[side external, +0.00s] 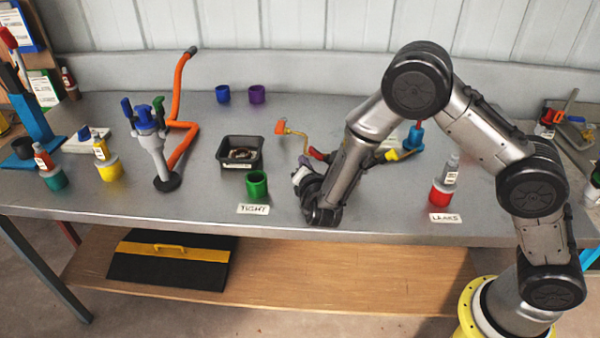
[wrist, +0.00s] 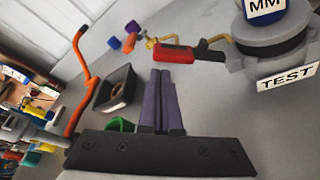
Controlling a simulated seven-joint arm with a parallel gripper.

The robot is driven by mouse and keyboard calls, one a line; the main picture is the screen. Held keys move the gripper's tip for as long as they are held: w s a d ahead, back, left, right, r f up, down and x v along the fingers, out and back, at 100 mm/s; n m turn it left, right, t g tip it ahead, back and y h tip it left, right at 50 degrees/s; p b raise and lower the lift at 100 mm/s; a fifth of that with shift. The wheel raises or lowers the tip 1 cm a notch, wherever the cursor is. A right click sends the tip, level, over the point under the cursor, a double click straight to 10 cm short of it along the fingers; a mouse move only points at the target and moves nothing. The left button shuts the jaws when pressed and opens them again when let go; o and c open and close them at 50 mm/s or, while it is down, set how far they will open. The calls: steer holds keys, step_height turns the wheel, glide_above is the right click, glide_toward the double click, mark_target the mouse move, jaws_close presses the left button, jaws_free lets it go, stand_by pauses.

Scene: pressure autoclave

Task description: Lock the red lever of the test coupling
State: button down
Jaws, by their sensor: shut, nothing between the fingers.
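The test fixture shows in the wrist view as a grey round body with a white TEST label (wrist: 287,77) at the upper right. A red lever (wrist: 172,54) lies across the brass piping left of it, with a dark piece at its right end. In the side view a red part (side external: 318,154) beside my arm appears to be the same lever. My gripper (wrist: 160,74) is shut and empty, its two purple-grey fingers together. Its tips appear just below the lever in the wrist view; I cannot tell whether they touch. In the side view my arm hides most of the fixture.
A black tray (side external: 240,165) and a green cup (side external: 257,185) stand left of my arm. An orange hose (side external: 182,140) stands farther left. A bottle in a red holder (side external: 440,193) stands at the right by the LEAKS label. The bench front between the labels is mostly clear.

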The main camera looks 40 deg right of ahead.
mark_target(313, 147)
steer(key=shift+s+d+r, duration=0.3)
steer(key=shift+s+r, duration=0.05)
steer(key=shift+r, duration=0.2)
steer(key=shift+s+d+r+m, duration=0.1)
steer(key=shift+d+r+m, duration=0.05)
steer(key=shift+r+m, duration=0.2)
steer(key=shift+s+d+r+m+t, duration=0.25)
steer(key=shift+r+m+t, duration=0.15)
steer(key=shift+m, duration=0.25)
steer(key=shift+s+d+r+m+t, duration=0.3)
steer(key=shift+m+t, duration=0.1)
steer(key=shift+m, duration=0.2)
steer(key=shift+s+d+r+m+t, duration=0.25)
steer(key=shift+s+d+r+m, duration=0.15)
steer(key=shift+s+d+m, duration=0.3)
steer(key=shift+s+d+r+m+t, duration=0.25)
steer(key=shift+s+d+r+m, duration=0.2)
steer(key=shift+m, duration=0.35)
steer(key=shift+s+d, duration=0.15)
steer(key=shift+d, duration=0.05)
